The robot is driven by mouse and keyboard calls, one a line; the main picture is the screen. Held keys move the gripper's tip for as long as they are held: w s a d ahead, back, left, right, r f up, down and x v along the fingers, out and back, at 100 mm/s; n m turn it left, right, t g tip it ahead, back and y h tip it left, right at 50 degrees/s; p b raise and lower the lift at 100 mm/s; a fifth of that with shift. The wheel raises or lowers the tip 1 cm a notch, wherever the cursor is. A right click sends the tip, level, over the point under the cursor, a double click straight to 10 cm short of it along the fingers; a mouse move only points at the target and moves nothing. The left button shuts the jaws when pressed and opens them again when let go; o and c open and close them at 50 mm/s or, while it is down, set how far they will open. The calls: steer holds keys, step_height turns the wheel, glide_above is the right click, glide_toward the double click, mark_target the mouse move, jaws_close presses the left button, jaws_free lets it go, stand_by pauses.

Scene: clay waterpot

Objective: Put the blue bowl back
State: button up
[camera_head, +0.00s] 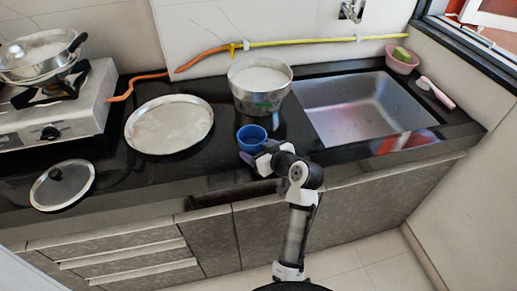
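The blue bowl (252,135) is small and stands upright on the black counter, just in front of a large metal pot. My gripper (257,155) is at the near side of the bowl, by its lower right edge. The gripper's white parts overlap the bowl's lower side in the picture. The fingers are too small and partly hidden, so I cannot tell whether they touch or hold the bowl.
The metal pot (260,87) stands right behind the bowl. A round metal tray (169,124) lies to the left, with a lid (62,186) near the front edge. The sink (362,108) is to the right. A stove (58,106) stands far left.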

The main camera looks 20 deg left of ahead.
steer(key=o, duration=0.3)
steer(key=shift+r, duration=0.1)
